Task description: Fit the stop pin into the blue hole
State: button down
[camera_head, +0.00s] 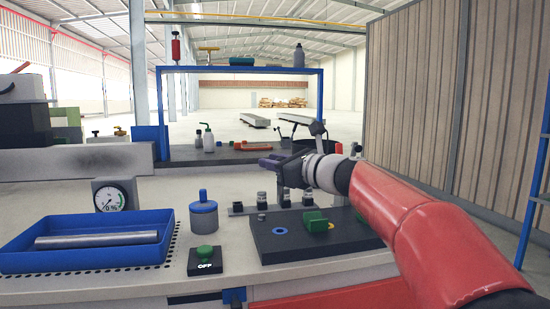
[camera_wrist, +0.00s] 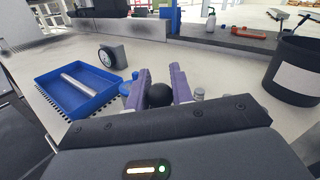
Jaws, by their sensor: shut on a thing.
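My gripper (camera_head: 268,157) is above the back of the dark plate (camera_head: 300,248), with its fingers pointing left in the head view. In the wrist view, my gripper's purple fingers (camera_wrist: 160,92) are shut on a round black knob, taken as the top of the stop pin (camera_wrist: 158,95). The pin's lower part is hidden there and I cannot make it out in the head view. The blue hole, a blue ring (camera_head: 280,231), lies in the front left part of the plate, uncovered. The pin is high above the plate and apart from it.
A green block (camera_head: 315,222) stands on the plate. To the left are a blue-lidded canister (camera_head: 203,214), a green OFF button (camera_head: 205,254), a gauge (camera_head: 114,194) and a blue tray (camera_head: 30,259) holding a metal bar.

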aim_at(282, 203)
dwell(0.4)
jog(key=shift+f+b, duration=2.45)
jog(key=shift+f, duration=0.5)
jog(key=shift+f+b, duration=1.4)
jog(key=shift+f, duration=0.45)
jog(key=c, duration=1.1)
grip_release()
jog(key=shift+c, duration=0.2)
jog(key=v, duration=0.7)
jog(key=shift+s+d+r, duration=0.1)
jog(key=shift+s+d, duration=0.15)
jog(key=shift+s, duration=0.05)
